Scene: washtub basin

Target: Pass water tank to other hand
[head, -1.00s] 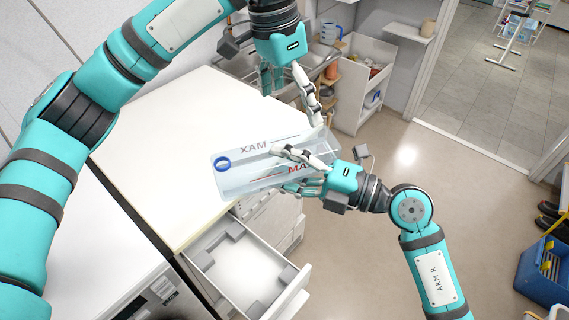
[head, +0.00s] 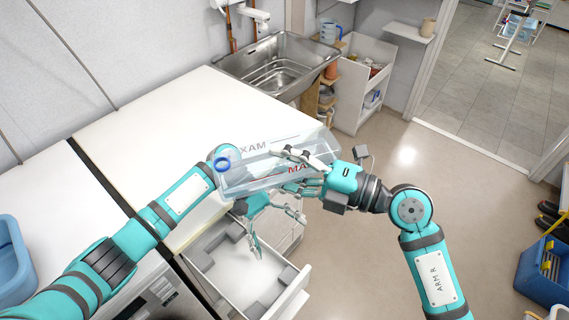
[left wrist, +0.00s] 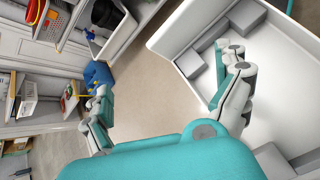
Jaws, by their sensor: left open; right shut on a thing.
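The water tank (head: 256,176) is a clear box with a blue ring at its left end and "MAX" markings. In the head view it is held level above the counter's front edge. My right gripper (head: 298,172) is shut on its right end, with fingers above and below. My left gripper (head: 280,236) is open and empty below the tank, over the open drawer, its fingers pointing down and right. The left wrist also lies partly behind the tank's left end. In the left wrist view the spread fingers of my left gripper (left wrist: 165,98) show, with no tank between them.
An open white drawer (head: 225,262) with grey blocks lies under my left gripper. The white counter (head: 150,130) is bare. A metal sink (head: 278,72) is at the back, and a blue tub (head: 12,262) stands at the left. Open floor lies to the right.

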